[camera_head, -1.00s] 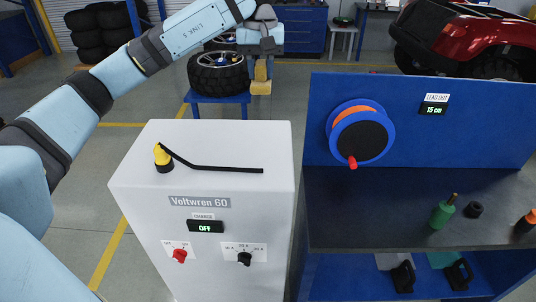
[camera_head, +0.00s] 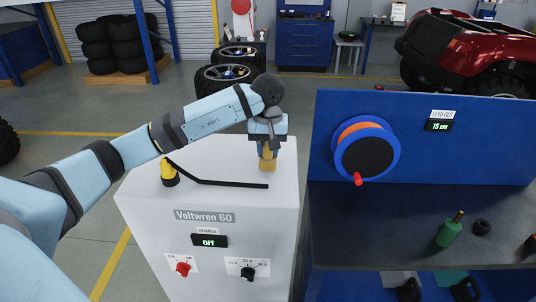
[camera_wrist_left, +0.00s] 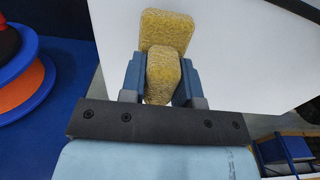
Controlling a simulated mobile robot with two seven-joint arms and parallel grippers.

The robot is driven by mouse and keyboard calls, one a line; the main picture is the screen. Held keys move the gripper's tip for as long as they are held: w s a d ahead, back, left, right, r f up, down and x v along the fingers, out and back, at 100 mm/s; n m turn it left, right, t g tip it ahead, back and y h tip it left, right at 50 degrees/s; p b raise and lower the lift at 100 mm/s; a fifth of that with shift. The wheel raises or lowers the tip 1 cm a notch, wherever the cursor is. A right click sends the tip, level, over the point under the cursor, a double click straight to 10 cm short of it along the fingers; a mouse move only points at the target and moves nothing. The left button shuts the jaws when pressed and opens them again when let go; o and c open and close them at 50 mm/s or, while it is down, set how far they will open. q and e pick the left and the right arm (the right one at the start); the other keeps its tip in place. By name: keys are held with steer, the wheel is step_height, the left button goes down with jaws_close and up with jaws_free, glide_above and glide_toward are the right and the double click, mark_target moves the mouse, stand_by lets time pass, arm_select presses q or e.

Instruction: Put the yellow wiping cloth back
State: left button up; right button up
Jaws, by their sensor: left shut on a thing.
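My left gripper (camera_head: 267,148) is shut on the yellow wiping cloth (camera_head: 267,163), which hangs below its fingers over the back right part of the white Voltwren 60 cabinet's top (camera_head: 225,160). In the left wrist view the cloth (camera_wrist_left: 167,30) is pinched between the two blue-grey fingers (camera_wrist_left: 160,80) and sticks out beyond them against the white top. I cannot tell whether the cloth touches the top. My right gripper is not in view.
A black bar (camera_head: 225,183) lies across the cabinet top in front of the cloth, beside a yellow-and-black knob (camera_head: 168,174). To the right stand a blue panel with a cable reel (camera_head: 366,150) and a dark shelf with a green bottle (camera_head: 449,230).

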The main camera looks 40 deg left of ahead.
arm_select(q)
step_height(320, 180, down, 2)
steer(key=shift+f, duration=0.15)
steer(key=shift+f, duration=0.1)
steer(key=shift+f, duration=0.15)
steer(key=o, duration=0.8)
steer(key=shift+o, duration=0.2)
